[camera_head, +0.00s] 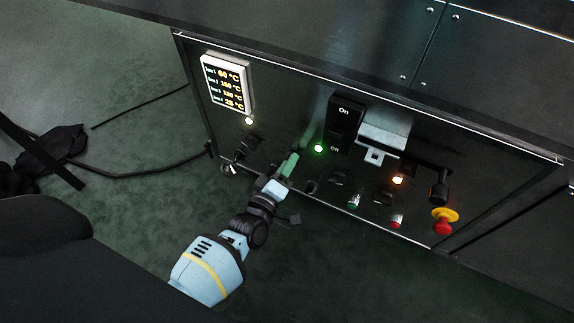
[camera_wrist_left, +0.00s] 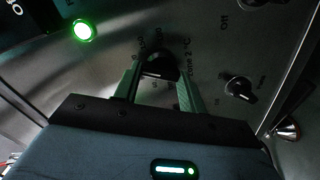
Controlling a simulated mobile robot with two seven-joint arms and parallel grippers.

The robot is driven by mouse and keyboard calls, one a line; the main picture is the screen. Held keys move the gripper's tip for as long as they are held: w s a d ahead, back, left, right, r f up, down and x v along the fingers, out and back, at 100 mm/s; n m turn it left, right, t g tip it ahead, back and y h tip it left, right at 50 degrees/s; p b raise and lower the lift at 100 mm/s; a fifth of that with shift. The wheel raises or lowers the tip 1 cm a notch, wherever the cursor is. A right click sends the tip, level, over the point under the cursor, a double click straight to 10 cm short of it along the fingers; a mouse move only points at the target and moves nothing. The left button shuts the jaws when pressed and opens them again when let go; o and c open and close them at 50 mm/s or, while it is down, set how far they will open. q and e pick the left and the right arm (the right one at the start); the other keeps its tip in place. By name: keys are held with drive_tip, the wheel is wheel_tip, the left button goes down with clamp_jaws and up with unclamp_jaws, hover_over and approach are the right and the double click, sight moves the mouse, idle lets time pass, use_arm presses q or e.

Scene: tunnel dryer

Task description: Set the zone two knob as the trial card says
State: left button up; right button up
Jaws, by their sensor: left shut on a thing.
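In the head view my left gripper (camera_head: 290,162) reaches up to the panel and hides the knob. I cannot make out the pointer's exact setting. I see no readable trial card. My right gripper is in neither view.
A lit display (camera_head: 226,84) shows several temperatures. A green lamp (camera_head: 318,148) and an orange lamp (camera_head: 397,180) glow. Another knob (camera_wrist_left: 240,90) sits to the right. A red emergency button (camera_head: 444,226) is at the panel's right. Black cables (camera_head: 140,172) lie on the floor.

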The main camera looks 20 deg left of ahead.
use_arm(q)
drive_tip(key=shift+f+n+b, duration=0.15)
drive_tip(key=shift+n+b, duration=1.2)
drive_tip(key=shift+n, duration=3.15)
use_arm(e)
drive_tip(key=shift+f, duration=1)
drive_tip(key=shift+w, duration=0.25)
use_arm(q)
drive_tip(key=o, duration=1)
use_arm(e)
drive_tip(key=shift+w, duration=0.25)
use_arm(q)
drive_tip(key=shift+a, duration=0.1)
